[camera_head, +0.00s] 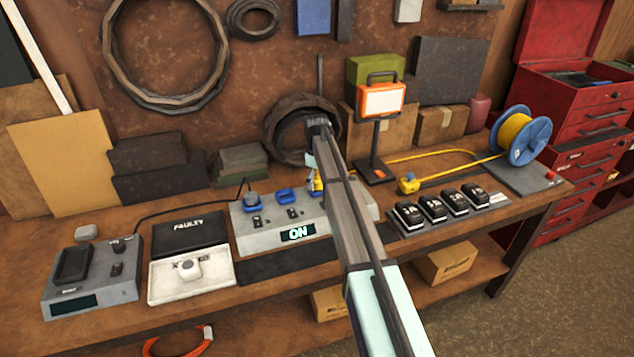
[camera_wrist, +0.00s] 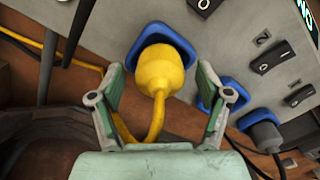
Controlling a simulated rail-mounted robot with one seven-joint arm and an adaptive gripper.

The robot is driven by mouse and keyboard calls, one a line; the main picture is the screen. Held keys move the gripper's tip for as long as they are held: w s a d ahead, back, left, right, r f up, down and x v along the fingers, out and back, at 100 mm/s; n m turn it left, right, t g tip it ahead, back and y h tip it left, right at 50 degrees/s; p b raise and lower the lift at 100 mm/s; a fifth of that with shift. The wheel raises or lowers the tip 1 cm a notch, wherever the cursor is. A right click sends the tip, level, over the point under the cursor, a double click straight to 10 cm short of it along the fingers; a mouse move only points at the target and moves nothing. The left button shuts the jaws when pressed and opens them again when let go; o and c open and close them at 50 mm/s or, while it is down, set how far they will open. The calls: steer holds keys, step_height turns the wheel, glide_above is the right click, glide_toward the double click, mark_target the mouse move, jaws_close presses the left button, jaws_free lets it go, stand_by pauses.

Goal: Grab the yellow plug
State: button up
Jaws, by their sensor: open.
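The yellow plug (camera_wrist: 160,70) sits in a blue socket (camera_wrist: 184,42) on the grey power box, with its yellow cable (camera_wrist: 158,115) curving back from it. My gripper (camera_wrist: 162,95) is open in the wrist view. One finger is on each side of the plug, with a gap on both sides. In the head view my arm hides most of the plug (camera_head: 317,183), and the gripper is largely hidden behind the arm. The power box (camera_head: 262,222) stands on the bench and its display reads ON.
A dark grey plug (camera_wrist: 263,133) sits in another blue socket nearby. A yellow connector (camera_head: 408,184) lies on the bench, with cable running to a blue reel (camera_head: 524,138). An orange work lamp (camera_head: 381,97) stands behind. Small black switch units (camera_head: 433,208) lie right of the box.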

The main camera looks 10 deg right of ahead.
steer(key=shift+f, duration=0.15)
steer(key=c, duration=1.3)
